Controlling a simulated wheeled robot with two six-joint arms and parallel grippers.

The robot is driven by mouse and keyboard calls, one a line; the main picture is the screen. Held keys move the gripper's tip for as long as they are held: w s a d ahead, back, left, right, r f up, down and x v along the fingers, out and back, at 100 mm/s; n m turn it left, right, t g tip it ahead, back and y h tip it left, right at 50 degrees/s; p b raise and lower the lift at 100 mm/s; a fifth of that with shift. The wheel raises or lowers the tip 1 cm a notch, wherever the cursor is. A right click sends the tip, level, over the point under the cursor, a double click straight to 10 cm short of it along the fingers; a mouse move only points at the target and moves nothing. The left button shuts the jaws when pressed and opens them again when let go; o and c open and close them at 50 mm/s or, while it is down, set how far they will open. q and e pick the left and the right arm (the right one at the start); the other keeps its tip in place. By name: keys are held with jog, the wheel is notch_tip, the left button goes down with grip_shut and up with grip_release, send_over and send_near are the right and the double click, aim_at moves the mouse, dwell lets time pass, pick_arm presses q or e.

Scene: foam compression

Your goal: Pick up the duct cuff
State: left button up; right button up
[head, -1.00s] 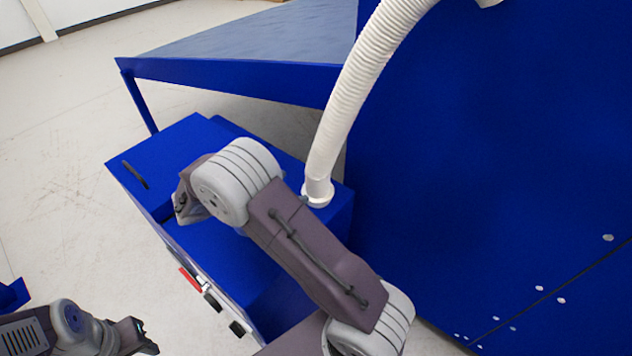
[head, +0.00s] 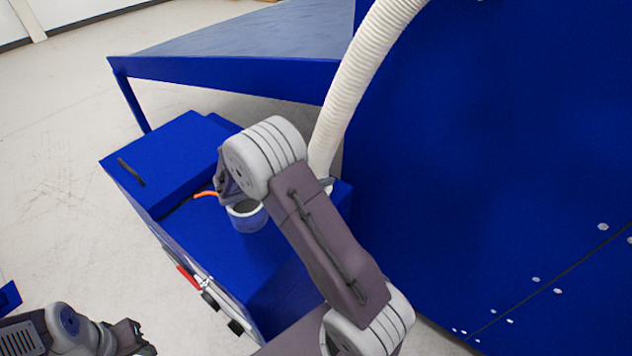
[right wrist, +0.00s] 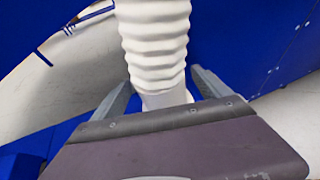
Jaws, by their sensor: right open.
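The duct cuff (right wrist: 167,98) is the smooth pale end of a white corrugated hose (head: 365,65). In the head view it is largely hidden behind my right arm, above the right end of the blue box. In the right wrist view, the open fingers of my right gripper (right wrist: 163,88) stand on either side of the cuff and lower hose. A gap shows beside the right finger; contact on the left is unclear. My left gripper (head: 138,338) is at the lower left, far from the cuff, its jaws too small to read.
The blue box (head: 215,245) has a round pale port (head: 248,218) on top and an orange piece (head: 206,194) beside it. A red handle (head: 188,278) is on its front. A large blue panel (head: 500,130) rises at the right. Pale floor (head: 60,160) is clear at the left.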

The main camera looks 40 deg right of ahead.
aim_at(325, 163)
jog(key=x, duration=0.4)
jog(key=shift+d+r, duration=0.1)
jog(key=shift+d, duration=0.1)
jog(key=shift+a+r, duration=0.1)
jog(key=shift+c, duration=1.2)
jog(key=c, duration=1.4)
jog(key=shift+r, duration=0.1)
jog(key=shift+r, duration=0.3)
jog(key=r, duration=0.2)
jog(key=s+r, duration=0.1)
jog(key=r, duration=0.1)
jog(key=shift+p, duration=0.35)
jog(key=s+r, duration=0.6)
jog(key=s, duration=0.4)
jog(key=shift+s+a+p, duration=0.4)
jog(key=shift+a+p, duration=0.05)
